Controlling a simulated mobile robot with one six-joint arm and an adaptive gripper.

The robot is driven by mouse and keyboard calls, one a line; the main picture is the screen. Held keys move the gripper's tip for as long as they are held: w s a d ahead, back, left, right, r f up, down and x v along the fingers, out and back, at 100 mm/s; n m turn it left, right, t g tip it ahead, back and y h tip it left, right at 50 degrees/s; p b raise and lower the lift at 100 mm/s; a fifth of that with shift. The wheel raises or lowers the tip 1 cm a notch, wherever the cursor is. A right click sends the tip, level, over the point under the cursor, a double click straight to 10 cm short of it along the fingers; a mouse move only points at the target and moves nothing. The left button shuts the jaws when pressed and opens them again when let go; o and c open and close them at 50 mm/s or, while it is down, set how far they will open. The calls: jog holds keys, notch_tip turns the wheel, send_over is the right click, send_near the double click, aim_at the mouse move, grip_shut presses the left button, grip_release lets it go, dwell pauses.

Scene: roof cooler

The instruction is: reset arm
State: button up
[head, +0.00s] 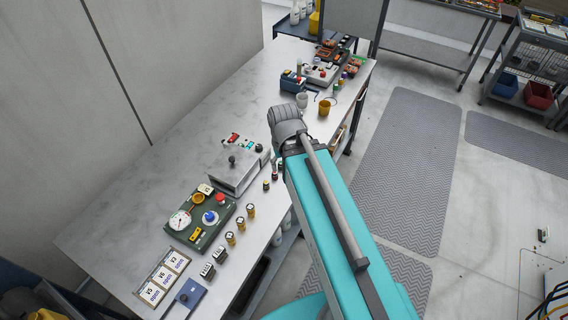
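My arm reaches up from the bottom of the head view, over the right edge of a long grey workbench (150,190). Its teal link ends in a grey rounded part above the bench edge. I cannot make out my gripper or its fingers, so its state does not show. Nothing held by the arm is visible.
On the bench are a green gauge panel (201,217), a grey box (236,165), a card with labels (163,278), small cylinders and cups (325,106). Grey mats (408,165) cover open floor to the right. A shelf with bins (538,95) stands at upper right.

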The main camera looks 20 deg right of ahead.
notch_tip(320, 180, down, 8)
jog(key=b, duration=0.8)
jog(key=shift+f, duration=0.25)
dwell(1.0)
